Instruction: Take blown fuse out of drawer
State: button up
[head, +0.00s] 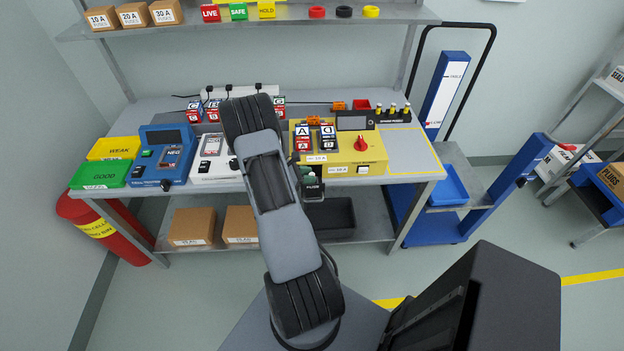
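A yellow unit (376,152) with a dark screen and a red knob stands on the bench, right of my arm. No blown fuse can be made out. My arm crosses the middle of the picture and covers the area left of the yellow unit. My gripper is hidden behind it, so its fingers do not show.
The bench also holds a blue tester (165,155), a white unit (213,160), a green GOOD bin (100,174) and a yellow WEAK bin (113,148). Fuse boxes (133,15) sit on the shelf above. A yellow-outlined area (404,145) at the bench's right is clear.

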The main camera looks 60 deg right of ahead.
grip_shut()
jog(key=shift+r, duration=0.15)
